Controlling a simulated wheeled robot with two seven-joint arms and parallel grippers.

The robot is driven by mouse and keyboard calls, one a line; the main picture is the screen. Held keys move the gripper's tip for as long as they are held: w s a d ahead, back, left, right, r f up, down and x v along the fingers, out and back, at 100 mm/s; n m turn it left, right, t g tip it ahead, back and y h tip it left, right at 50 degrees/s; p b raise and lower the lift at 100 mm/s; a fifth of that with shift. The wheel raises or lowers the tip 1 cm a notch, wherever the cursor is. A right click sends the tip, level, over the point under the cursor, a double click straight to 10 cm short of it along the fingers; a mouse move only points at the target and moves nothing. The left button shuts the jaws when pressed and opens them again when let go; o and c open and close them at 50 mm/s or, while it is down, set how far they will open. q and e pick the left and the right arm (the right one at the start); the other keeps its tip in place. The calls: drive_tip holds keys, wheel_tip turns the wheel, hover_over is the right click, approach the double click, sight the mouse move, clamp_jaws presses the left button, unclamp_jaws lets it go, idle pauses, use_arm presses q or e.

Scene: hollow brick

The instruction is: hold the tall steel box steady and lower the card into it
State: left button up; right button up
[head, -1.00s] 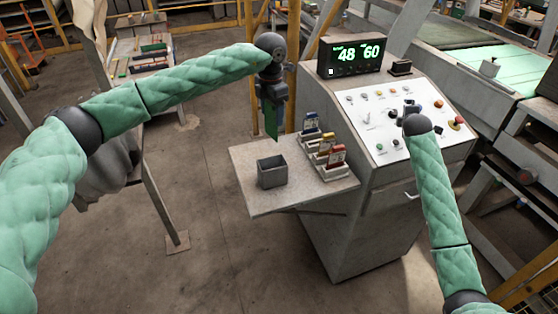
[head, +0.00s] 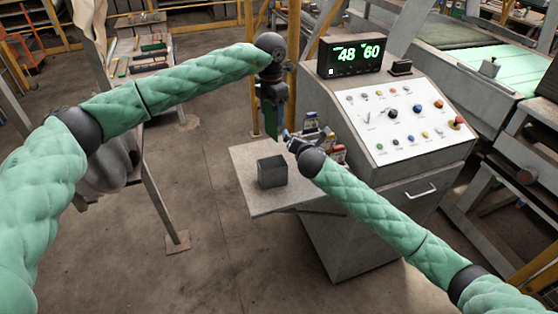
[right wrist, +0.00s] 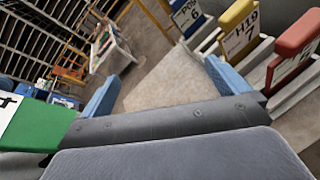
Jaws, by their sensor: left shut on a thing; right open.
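The grey steel box (head: 271,174) stands upright and open-topped on a small side shelf. My left gripper (head: 271,100) is shut on a green card (head: 271,122), which hangs upright above the box, clear of its rim. In the right wrist view a green piece (right wrist: 40,127) with a white part shows at the left edge; it looks like the same card. My right gripper (head: 288,137) is open and empty, above and to the right of the box and close to the card. Its blue fingers (right wrist: 165,92) are spread apart in the right wrist view. The box does not show there.
The shelf (head: 262,204) is clear in front of the box. Blue, yellow (right wrist: 237,14) and red (right wrist: 298,32) labelled cards stand in a rack right of the box, partly behind my right gripper. A console (head: 405,125) with buttons and a display (head: 350,56) stands at the right.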

sight(270, 167)
drive_tip(key=s+a+n+g+y, duration=0.1)
drive_tip(key=s+a+n+y, duration=0.2)
drive_tip(key=s+a+n, duration=0.55)
drive_tip(key=f, duration=0.9)
drive_tip(key=shift+s+d+f, duration=0.1)
drive_tip(key=shift+s+d, duration=0.1)
drive_tip(key=shift+s, duration=0.05)
drive_tip(key=x, duration=0.7)
drive_tip(key=shift+w, duration=0.15)
